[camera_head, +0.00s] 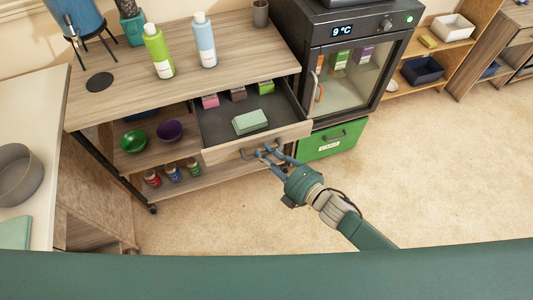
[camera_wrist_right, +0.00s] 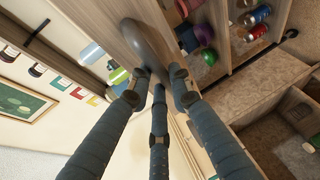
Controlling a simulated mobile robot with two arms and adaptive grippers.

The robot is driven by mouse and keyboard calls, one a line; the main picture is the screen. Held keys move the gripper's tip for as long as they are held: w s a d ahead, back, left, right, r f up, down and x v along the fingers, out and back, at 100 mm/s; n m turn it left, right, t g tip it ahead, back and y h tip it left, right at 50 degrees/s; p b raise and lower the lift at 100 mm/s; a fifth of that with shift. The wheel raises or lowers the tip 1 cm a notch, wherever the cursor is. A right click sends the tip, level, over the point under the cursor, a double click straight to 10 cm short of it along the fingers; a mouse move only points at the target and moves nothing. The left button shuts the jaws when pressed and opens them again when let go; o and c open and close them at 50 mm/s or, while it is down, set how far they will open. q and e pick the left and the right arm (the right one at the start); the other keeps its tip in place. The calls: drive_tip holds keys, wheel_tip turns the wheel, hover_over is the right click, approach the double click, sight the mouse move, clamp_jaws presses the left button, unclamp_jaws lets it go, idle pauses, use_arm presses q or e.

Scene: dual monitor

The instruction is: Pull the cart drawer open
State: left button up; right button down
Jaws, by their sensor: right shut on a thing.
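The wooden cart (camera_head: 110,97) stands at the left in the head view. Its drawer (camera_head: 225,152) is pulled out and its dark inside shows. A folded green cloth (camera_head: 250,122) and several small boxes (camera_head: 238,93) lie in the drawer. My right gripper (camera_head: 268,152) is shut on the drawer's handle (camera_head: 248,154) at the drawer front. In the right wrist view the fingers (camera_wrist_right: 160,82) close around the grey handle (camera_wrist_right: 146,45). My left gripper is not in view.
A green bottle (camera_head: 158,52) and a light blue bottle (camera_head: 205,42) stand on the cart top. Bowls and small jars sit on the lower shelves. A dark glass-door fridge (camera_head: 345,65) on a green drawer (camera_head: 330,142) stands right of the cart. The carpet (camera_head: 430,170) at the right is clear.

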drive_tip(key=s+d+p, duration=0.1)
drive_tip(key=s+d, duration=0.1)
drive_tip(key=s, duration=0.4)
drive_tip(key=shift+s, duration=0.2)
drive_tip(key=shift+d, duration=0.1)
drive_tip(key=c, duration=1.6)
unclamp_jaws()
drive_tip(key=shift+o, duration=0.2)
drive_tip(key=v, duration=1.2)
